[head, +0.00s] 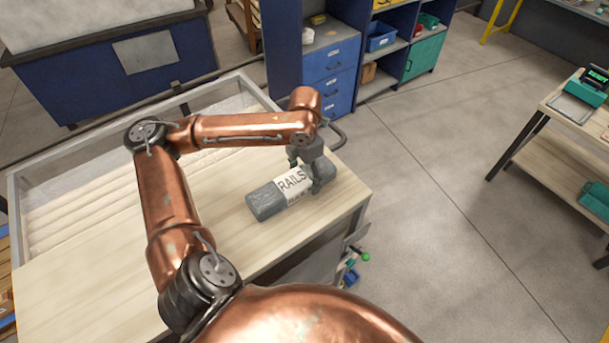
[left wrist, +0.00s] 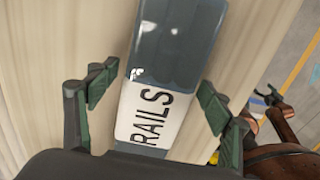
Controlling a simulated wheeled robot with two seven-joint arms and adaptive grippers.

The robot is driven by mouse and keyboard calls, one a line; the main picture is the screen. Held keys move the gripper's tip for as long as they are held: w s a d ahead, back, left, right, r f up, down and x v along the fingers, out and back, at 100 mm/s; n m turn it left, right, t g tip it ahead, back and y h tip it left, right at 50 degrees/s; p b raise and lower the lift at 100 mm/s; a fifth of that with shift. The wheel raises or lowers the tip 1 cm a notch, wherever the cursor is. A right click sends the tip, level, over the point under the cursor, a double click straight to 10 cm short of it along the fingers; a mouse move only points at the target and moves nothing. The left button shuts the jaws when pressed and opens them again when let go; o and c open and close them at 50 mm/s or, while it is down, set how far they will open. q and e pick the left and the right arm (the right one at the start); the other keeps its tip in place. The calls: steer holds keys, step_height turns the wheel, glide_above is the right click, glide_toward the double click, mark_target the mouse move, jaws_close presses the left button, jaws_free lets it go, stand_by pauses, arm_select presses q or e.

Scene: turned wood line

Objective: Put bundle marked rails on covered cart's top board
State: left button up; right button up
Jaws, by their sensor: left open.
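The bundle marked RAILS (head: 291,187) is a grey wrapped block with a white label. It lies on a pale wood board (head: 110,290), which tops a grey-framed cart, near the board's right end. My left gripper (head: 315,180) is over the bundle's right end. In the left wrist view the gripper (left wrist: 155,105) is open, with one finger on each side of the bundle (left wrist: 175,45). Both fingers look apart from its sides. Whether the bundle touches anything but the board cannot be told.
The cart's grey rim (head: 70,140) encloses a ribbed pale area behind the board. A blue drawer cabinet (head: 330,75) stands just behind the cart. A wooden bench (head: 575,125) stands at the far right. Grey floor between is clear.

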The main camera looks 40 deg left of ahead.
arm_select(q)
step_height(320, 180, up, 12)
stand_by(0.5)
steer(key=shift+r, duration=0.1)
steer(key=shift+c, duration=0.2)
